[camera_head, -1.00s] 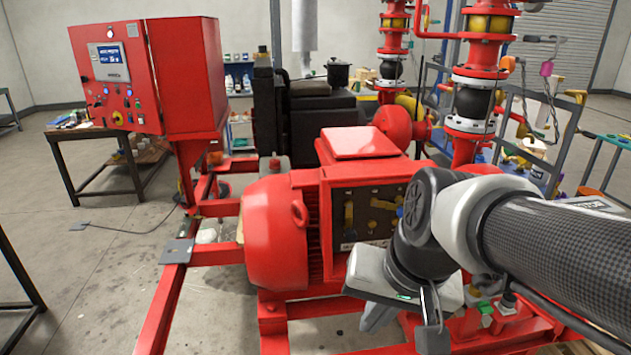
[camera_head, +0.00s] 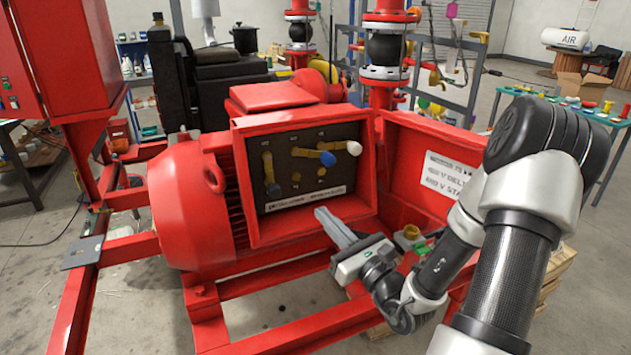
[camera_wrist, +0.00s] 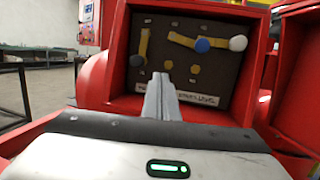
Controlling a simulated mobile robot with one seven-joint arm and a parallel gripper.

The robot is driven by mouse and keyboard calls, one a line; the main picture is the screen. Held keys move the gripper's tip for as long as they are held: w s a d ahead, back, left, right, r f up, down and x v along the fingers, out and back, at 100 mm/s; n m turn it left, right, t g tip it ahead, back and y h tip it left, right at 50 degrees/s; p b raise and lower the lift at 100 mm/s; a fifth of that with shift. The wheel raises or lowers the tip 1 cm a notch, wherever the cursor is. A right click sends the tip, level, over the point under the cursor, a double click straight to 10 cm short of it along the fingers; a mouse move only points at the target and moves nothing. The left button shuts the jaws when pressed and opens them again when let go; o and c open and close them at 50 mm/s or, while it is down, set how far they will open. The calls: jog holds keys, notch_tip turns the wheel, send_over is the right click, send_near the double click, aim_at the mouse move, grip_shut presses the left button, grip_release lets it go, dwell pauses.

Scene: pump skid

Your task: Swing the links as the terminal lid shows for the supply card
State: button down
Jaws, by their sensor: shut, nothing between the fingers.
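The open terminal box (camera_head: 243,190) on the red motor has a dark panel (camera_head: 283,197) inside with yellow links. The left link (camera_head: 267,168) hangs roughly vertical, with a dark blue knob at its lower end. The middle link (camera_head: 308,153) lies sideways, its blue knob (camera_head: 327,158) to the right. The right link (camera_head: 335,146) also lies sideways, ending in a white knob (camera_head: 354,148). Bare studs (camera_head: 296,177) sit below. The terminal lid (camera_head: 435,150) is swung open at right; its label (camera_head: 446,174) mentions delta and star. My gripper (camera_head: 320,212) is shut and empty, in front of the box's lower edge.
A red control cabinet (camera_head: 50,60) stands at left. The red skid frame (camera_head: 290,335) runs below the motor. Pipes and a valve column (camera_head: 383,60) rise behind the box. The open lid closes off the box's right side; the front is free.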

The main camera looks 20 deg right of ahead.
jog(key=d+f+m+h, duration=0.2)
jog(key=d+m+h, duration=0.1)
jog(key=d+h, duration=0.15)
send_near(314, 157)
jog(key=shift+t, duration=0.3)
jog(key=w+f, duration=0.1)
jog(key=f, duration=0.1)
jog(key=w+d+f, duration=0.1)
jog(key=w+f, duration=0.1)
jog(key=w+d+f, duration=0.1)
jog(key=shift+w+f, duration=0.15)
jog(key=shift+f, duration=0.25)
jog(key=shift+d+r, duration=0.2)
jog(key=shift+r, duration=1.75)
jog(key=shift+d, duration=0.15)
